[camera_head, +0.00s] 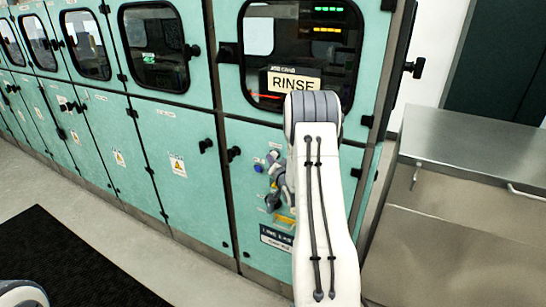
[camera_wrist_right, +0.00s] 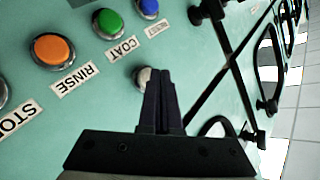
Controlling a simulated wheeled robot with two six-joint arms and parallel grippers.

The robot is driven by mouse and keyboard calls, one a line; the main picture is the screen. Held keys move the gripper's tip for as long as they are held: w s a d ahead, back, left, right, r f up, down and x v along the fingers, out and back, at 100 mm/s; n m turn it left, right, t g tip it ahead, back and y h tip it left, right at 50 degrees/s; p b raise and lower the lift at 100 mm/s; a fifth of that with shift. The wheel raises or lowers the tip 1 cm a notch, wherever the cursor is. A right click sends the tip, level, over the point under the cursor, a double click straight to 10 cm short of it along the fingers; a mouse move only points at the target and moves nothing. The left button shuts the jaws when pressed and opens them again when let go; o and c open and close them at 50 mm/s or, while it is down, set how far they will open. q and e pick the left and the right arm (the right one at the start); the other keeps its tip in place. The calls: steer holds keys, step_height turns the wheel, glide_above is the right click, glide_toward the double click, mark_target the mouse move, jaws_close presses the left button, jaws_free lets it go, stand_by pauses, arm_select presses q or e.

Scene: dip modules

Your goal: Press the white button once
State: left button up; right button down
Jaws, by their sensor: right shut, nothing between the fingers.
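A small round white-grey button (camera_wrist_right: 143,76) is on the green panel in the right wrist view, partly hidden behind my right fingertips. My right gripper (camera_wrist_right: 160,74) is shut and empty, its tips overlapping the button's right side in that view. I cannot tell whether they touch it. In the head view the right arm reaches to the machine's front, and its wrist hides much of the button area. My left gripper is not in view.
Orange (camera_wrist_right: 52,50), green (camera_wrist_right: 108,22) and blue (camera_wrist_right: 148,8) buttons sit nearby with RINSE, COAT and RESET labels. A RINSE sign (camera_head: 294,83) is on the window above. A metal table (camera_head: 470,145) stands right. Dark door handles stick out.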

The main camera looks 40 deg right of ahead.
steer(key=shift+w+d, duration=0.2)
steer(key=shift+d, duration=0.25)
stand_by(0.5)
steer(key=shift+a, duration=0.1)
steer(key=shift+s+a, duration=0.35)
steer(key=shift+a, duration=0.35)
steer(key=shift+a, duration=0.1)
steer(key=a, duration=0.1)
steer(key=s+a+b, duration=0.1)
steer(key=a, duration=0.1)
steer(key=s+a, duration=0.1)
steer(key=shift+a, duration=0.25)
stand_by(0.7)
